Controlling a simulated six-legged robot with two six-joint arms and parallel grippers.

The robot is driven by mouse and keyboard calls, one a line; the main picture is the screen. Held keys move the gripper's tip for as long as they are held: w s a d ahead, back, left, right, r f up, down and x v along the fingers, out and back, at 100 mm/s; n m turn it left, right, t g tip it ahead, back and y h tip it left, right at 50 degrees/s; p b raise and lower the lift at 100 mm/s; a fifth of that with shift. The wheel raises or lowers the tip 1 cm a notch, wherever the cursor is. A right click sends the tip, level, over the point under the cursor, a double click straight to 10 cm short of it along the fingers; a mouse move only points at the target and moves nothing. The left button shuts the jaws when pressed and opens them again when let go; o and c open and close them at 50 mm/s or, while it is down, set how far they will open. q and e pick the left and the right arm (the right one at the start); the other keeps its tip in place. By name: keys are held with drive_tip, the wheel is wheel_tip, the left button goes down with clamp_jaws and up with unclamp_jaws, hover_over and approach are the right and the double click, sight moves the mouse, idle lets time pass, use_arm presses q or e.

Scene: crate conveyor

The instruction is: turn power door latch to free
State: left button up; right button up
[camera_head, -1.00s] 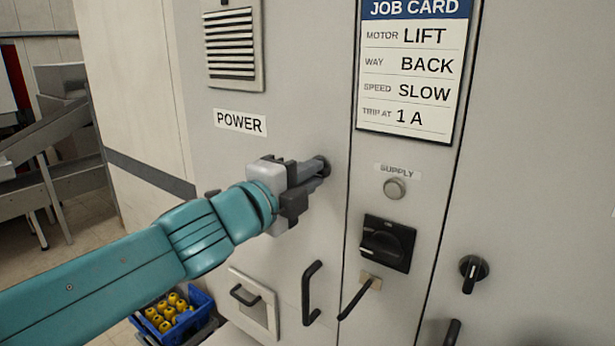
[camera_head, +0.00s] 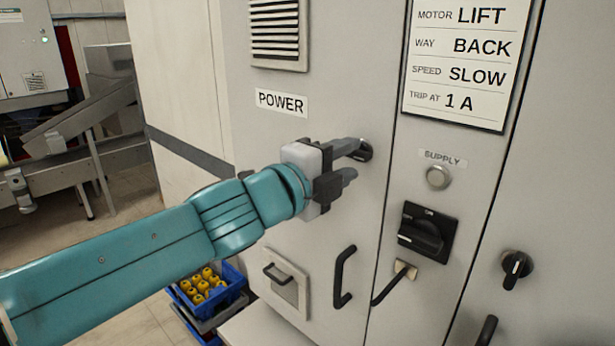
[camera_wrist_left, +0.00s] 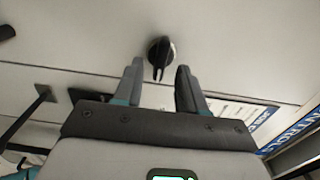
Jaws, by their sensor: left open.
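The power door latch (camera_head: 365,152) is a small dark round knob on the grey door marked POWER (camera_head: 281,102). In the head view my left gripper's fingers partly cover it. My left gripper (camera_head: 352,161) comes from the left, open, with its fingers pointing at the latch. In the left wrist view the latch (camera_wrist_left: 160,55) shows a black lever on a round base, centred in the gap between the tips of my open left gripper (camera_wrist_left: 160,76). I cannot tell whether a finger touches it. No latch position marking can be read. My right gripper is not in view.
A bent black door handle (camera_head: 344,277) and a small hatch (camera_head: 283,285) are below the latch. To the right are a supply button (camera_head: 438,177), a black rotary switch (camera_head: 428,232) and another latch (camera_head: 516,265). A blue crate (camera_head: 236,287) of yellow parts stands low left.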

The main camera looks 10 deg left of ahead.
use_arm(q)
drive_tip(key=p+v, duration=0.2)
drive_tip(key=v, duration=1.3)
